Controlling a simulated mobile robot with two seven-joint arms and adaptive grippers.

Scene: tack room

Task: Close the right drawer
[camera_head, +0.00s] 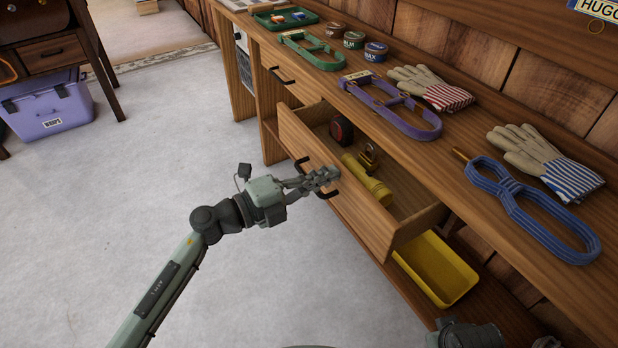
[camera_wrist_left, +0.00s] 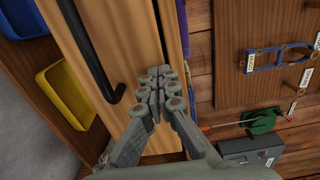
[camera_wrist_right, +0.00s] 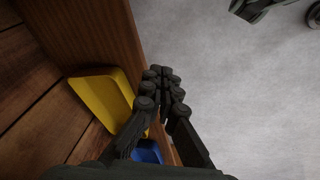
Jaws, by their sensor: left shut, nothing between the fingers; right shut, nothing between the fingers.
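The right drawer (camera_head: 355,205) under the bench is pulled out, with a tape measure (camera_head: 341,129), a brass padlock (camera_head: 369,155) and a yellow flashlight (camera_head: 368,181) inside. Its dark bar handle (camera_head: 301,163) is partly hidden by my left gripper (camera_head: 325,178), which is shut and empty in front of the drawer face. In the left wrist view the handle (camera_wrist_left: 92,50) lies left of the shut fingertips (camera_wrist_left: 155,80); I cannot tell whether they touch the drawer. My right gripper (camera_wrist_right: 163,78) is shut and empty, near a wooden panel (camera_wrist_right: 95,30) in the right wrist view.
The left drawer (camera_head: 290,85) is closed. A yellow bin (camera_head: 437,268) stands on the shelf below the open drawer. The benchtop holds halters, gloves (camera_head: 525,150), tins (camera_head: 354,40) and a green tray (camera_head: 285,18). A purple cooler (camera_head: 50,110) stands far left. The grey floor is clear.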

